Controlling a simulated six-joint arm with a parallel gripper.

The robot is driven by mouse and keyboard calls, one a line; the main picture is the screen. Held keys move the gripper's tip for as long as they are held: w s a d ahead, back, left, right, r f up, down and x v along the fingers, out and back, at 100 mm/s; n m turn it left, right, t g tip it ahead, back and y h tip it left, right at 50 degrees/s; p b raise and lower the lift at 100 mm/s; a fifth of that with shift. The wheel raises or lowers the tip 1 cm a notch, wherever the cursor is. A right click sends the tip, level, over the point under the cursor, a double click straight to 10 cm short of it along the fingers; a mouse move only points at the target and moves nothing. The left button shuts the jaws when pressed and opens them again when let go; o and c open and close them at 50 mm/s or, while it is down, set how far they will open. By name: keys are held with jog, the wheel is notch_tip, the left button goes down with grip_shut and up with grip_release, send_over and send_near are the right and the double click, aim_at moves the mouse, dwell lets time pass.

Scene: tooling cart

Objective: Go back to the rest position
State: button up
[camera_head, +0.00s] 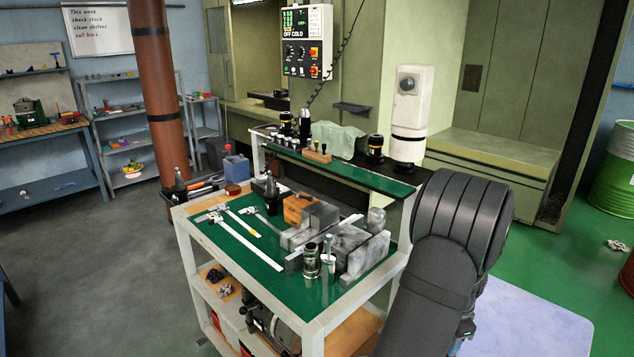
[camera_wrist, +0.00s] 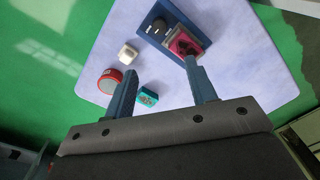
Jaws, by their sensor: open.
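My gripper (camera_wrist: 160,92) shows in the wrist view, with its two blue-grey fingers spread apart and nothing between their tips. It points down over a pale lavender board or tabletop (camera_wrist: 113,42). In the head view my dark arm fills the lower right, and the gripper's fingers are hidden behind it. A blue tray (camera_wrist: 150,12) holding dark round items and a pink item (camera_wrist: 184,43) lies near the right finger. A red round tin (camera_wrist: 109,81) is close to the left finger. A teal block (camera_wrist: 148,97) lies between the fingers, nearer the palm.
A small white item (camera_wrist: 128,54) lies on the lavender surface. The cart's green top (camera_head: 225,245) carries calipers, metal blocks and an orange-brown box (camera_head: 298,208). A green drum (camera_head: 612,170) stands far right.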

jog(key=f, duration=1.7)
jog(key=shift+w+f, duration=0.15)
jog(key=shift+w, duration=0.15)
jog(key=shift+f, duration=0.25)
jog(key=n, duration=0.9)
jog(key=shift+w, duration=0.1)
jog(key=shift+r, duration=0.45)
